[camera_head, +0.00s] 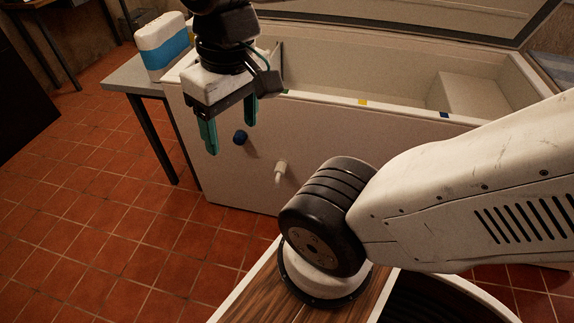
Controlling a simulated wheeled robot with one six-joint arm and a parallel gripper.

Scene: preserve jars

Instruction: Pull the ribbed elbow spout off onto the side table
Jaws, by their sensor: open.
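A small white elbow-shaped spout (280,171) sticks out low on the front wall of the white chest freezer (330,135). Its ribs are too small to make out. My gripper (230,138) hangs in front of the freezer, up and left of the spout and apart from it. Its two teal fingers are spread and hold nothing. The grey side table (122,76) stands against the left end of the freezer.
A white jug with a blue band (166,50) stands on the side table. The freezer lid (420,22) is raised. Open tiled floor (120,230) lies at left.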

